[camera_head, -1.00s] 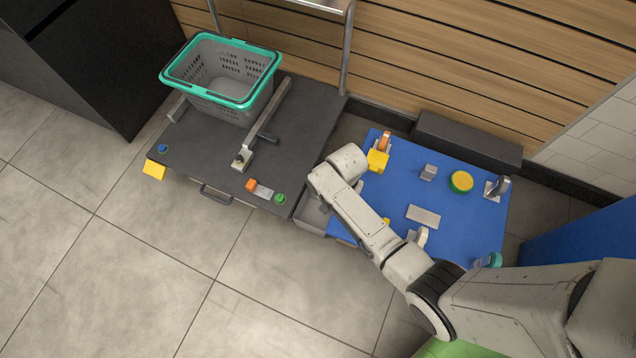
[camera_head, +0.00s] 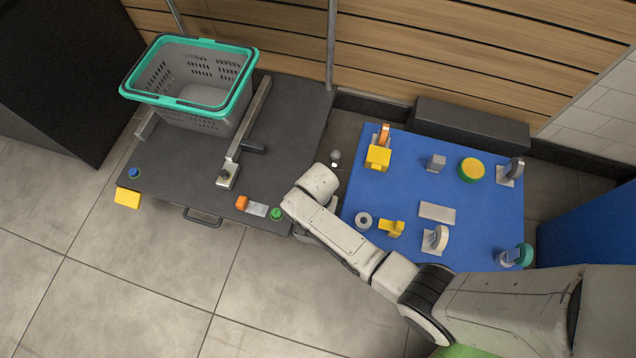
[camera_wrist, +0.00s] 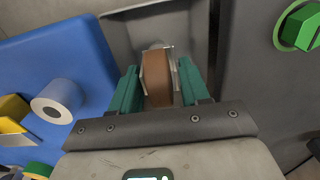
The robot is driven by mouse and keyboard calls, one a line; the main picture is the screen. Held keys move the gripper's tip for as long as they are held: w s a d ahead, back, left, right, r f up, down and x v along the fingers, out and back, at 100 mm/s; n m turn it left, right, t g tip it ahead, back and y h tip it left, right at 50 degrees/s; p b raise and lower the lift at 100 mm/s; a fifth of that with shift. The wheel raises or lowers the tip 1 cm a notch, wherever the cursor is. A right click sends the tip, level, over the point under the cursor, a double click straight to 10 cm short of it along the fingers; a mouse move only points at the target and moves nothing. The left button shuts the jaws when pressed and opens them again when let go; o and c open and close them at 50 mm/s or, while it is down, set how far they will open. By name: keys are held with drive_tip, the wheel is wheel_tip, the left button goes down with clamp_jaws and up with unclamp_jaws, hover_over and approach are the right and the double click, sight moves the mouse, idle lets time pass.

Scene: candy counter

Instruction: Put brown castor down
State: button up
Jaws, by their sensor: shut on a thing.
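The brown castor (camera_wrist: 158,80), a brown wheel in a grey metal bracket, is between the two teal fingers of my gripper (camera_wrist: 157,90) in the wrist view. The gripper is shut on it. Beyond the castor is a grey open bin (camera_wrist: 118,40), between the blue mat and the dark counter. The castor appears over or within the bin; its height above the bottom is unclear. In the head view, my arm hides the gripper and castor.
The blue mat (camera_head: 400,180) carries several castors, blocks and a grey ring (camera_head: 363,220). The dark counter (camera_head: 190,165) holds a grey basket with a teal rim (camera_head: 240,100), a metal bar (camera_head: 245,135) and a green knob (camera_head: 276,214). The counter's middle has free room.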

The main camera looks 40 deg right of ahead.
drive_tip(key=shift+f+b, duration=1.2)
drive_tip(key=shift+f, duration=0.75)
drive_tip(key=shift+f, duration=0.2)
drive_tip(key=o, duration=1.1)
drive_tip(key=shift+r, duration=0.15)
wheel_tip(320, 180, up, 12)
drive_tip(key=p, duration=0.7)
